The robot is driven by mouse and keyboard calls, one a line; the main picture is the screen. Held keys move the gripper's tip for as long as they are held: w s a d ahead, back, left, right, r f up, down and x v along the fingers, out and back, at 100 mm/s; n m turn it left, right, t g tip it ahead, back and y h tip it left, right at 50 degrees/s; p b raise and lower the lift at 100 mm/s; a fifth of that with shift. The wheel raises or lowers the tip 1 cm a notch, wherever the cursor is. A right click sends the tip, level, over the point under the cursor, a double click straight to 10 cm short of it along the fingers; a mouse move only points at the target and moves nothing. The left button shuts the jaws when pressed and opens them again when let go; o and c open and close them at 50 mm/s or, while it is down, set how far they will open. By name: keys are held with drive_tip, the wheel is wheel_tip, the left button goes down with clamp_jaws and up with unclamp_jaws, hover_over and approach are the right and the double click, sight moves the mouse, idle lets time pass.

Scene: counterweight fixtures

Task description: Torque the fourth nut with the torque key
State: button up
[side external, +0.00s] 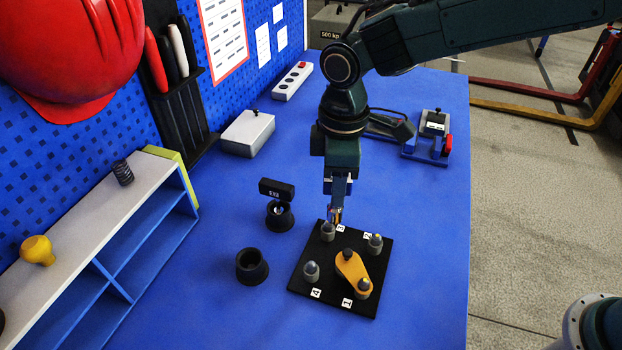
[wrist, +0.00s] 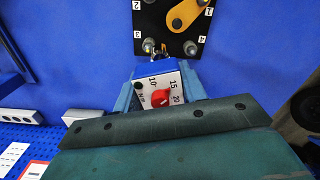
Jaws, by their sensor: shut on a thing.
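My gripper (side external: 339,178) is shut on the torque key, whose white dial face (wrist: 152,84) with a red knob shows between the jaws in the wrist view. The key's brass-coloured tip (side external: 335,214) points down beside nut 3 (side external: 328,232); I cannot tell whether they touch. Nut 4 (side external: 311,271) stands on the black plate (side external: 301,255), nearer the camera than nut 3. It also shows in the wrist view (wrist: 190,48), right of the tip. Nut 2 (side external: 375,243) stands at the right corner. An orange arm (side external: 351,269) reaches from the centre to nut 1 (side external: 363,286).
An empty black cup (side external: 252,268) and another cup (side external: 279,216) with a small display (side external: 276,189) above it stand left of the plate. A shelf (side external: 150,250) lies further left. Grey box (side external: 247,132) and clamp device (side external: 428,140) stand behind. Blue table right of the plate is clear.

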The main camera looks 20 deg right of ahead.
drive_tip(key=s+a+r+n, duration=0.1)
drive_tip(key=s+a+n, duration=0.2)
drive_tip(key=a, duration=0.3)
drive_tip(key=shift+s+a+r, duration=0.3)
drive_tip(key=shift+s+r, duration=0.05)
drive_tip(key=shift+s, duration=0.15)
drive_tip(key=shift+f, duration=0.2)
drive_tip(key=shift+f, duration=2.45)
drive_tip(key=shift+f, duration=1.55)
drive_tip(key=shift+m, duration=0.4)
drive_tip(key=shift+m, duration=3.3)
